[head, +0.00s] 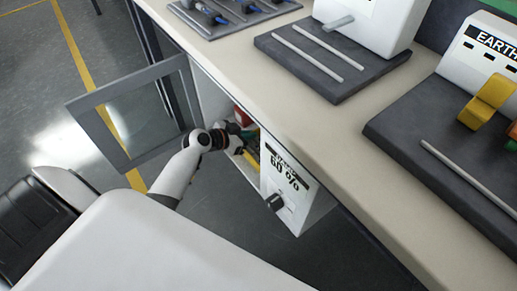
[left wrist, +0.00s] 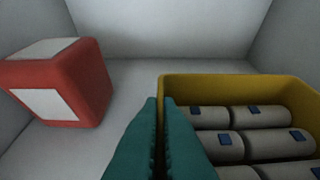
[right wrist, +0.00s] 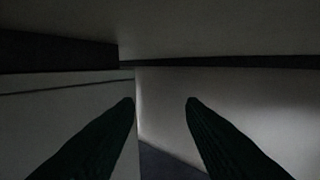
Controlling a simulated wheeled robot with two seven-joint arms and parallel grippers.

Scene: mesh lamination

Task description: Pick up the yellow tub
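The yellow tub (left wrist: 225,86) stands at the right of the left wrist view, inside a pale cabinet. It holds several grey-white rolls with blue marks. My left gripper (left wrist: 160,100) has its teal fingers close together at the tub's left wall, one on each side of it, with the wall in the narrow gap. In the head view a little of the tub (head: 254,158) shows beside my left gripper (head: 247,136), which reaches into the cabinet. My right gripper (right wrist: 160,100) has its dark fingers wide apart with nothing between them.
A red box (left wrist: 90,78) with white panels stands left of the tub. The cabinet's framed door (head: 90,130) hangs open on the left. A panel reading 60 % (head: 280,180) borders the opening on the right. The worktop (head: 240,65) lies above.

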